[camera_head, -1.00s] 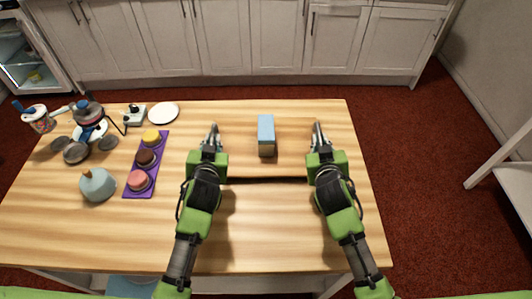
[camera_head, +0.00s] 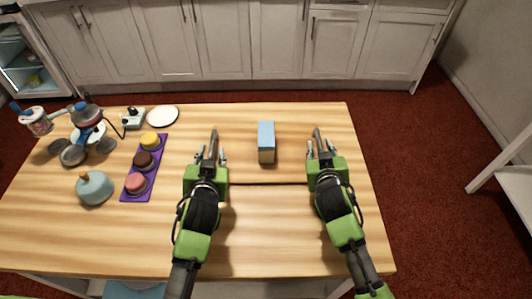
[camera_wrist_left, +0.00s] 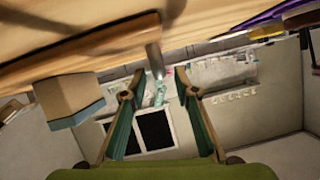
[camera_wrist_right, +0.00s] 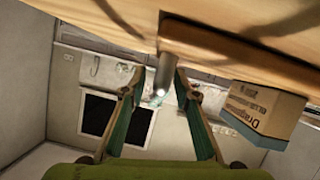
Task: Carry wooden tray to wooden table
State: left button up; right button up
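The wooden tray (camera_head: 240,172) lies on the near-same-coloured wooden table (camera_head: 290,245), a thin dark line along its front edge. A blue-topped cardboard box (camera_head: 266,142) stands on it and also shows in the right wrist view (camera_wrist_right: 255,108). My left gripper (camera_head: 211,152) is at the tray's left side, my right gripper (camera_head: 317,152) at its right side. Both are open. In the left wrist view a metal handle (camera_wrist_left: 154,62) lies beyond and between the spread fingers; the right wrist view shows the other handle (camera_wrist_right: 165,75) likewise. Both handles look clear of the fingers.
A purple tray (camera_head: 137,189) with small cakes is left of my left gripper. A blue round pot (camera_head: 94,188), a white plate (camera_head: 162,115) and several turntable-like items crowd the table's left side. The front of the table is clear. A white stand (camera_head: 520,187) is at the far right.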

pick_arm(q)
jog(key=v, duration=0.8)
pick_arm(e)
jog(key=shift+s, duration=0.1)
jog(key=v, duration=1.2)
pick_arm(q)
jog(key=shift+r, duration=0.1)
